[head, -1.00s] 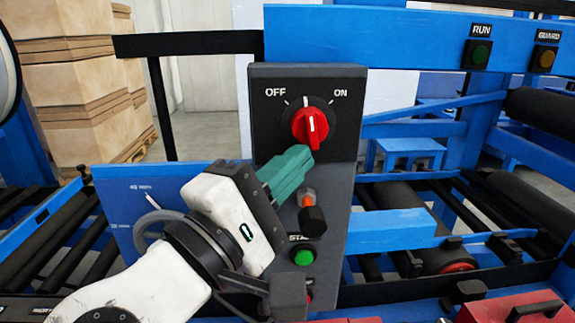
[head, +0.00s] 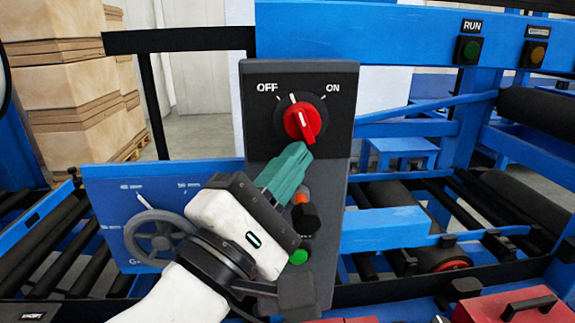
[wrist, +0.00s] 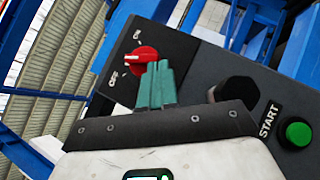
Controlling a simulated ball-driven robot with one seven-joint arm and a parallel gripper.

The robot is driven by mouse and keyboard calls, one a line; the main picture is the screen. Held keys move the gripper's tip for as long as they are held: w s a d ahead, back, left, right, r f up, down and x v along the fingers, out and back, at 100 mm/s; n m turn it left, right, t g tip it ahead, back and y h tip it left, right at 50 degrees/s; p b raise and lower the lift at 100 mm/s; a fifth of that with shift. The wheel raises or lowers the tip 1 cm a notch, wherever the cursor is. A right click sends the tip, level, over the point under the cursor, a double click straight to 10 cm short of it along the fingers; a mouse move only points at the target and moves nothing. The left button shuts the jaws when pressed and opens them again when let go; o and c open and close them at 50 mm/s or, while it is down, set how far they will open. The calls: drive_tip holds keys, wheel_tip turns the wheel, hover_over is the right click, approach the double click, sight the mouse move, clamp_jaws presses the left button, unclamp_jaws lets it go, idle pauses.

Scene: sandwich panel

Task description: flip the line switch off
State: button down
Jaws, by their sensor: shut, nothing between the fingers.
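The line switch (head: 300,120) is a red rotary knob on a dark panel, marked OFF at upper left and ON at upper right. Its white mark points up and slightly left, between the two labels. My gripper (head: 303,150) is shut and empty, its teal fingertips at the knob's lower end. I cannot tell whether they touch it. In the wrist view the red knob (wrist: 143,55) shows just beyond the closed fingers (wrist: 156,68), which hide part of it.
Below the switch, a black lever knob with an orange part (head: 305,213) sticks out close to my gripper. A green START button (wrist: 298,133) is lower on the panel. A blue plate with a grey handwheel (head: 158,237) stands left. RUN lamp (head: 469,50) is upper right.

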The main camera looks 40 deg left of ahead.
drive_tip(key=shift+w+d+f+n+t+y, duration=0.2)
drive_tip(key=shift+n+t+y, duration=0.15)
drive_tip(key=shift+n, duration=0.55)
idle(0.4)
drive_tip(key=shift+b, duration=0.3)
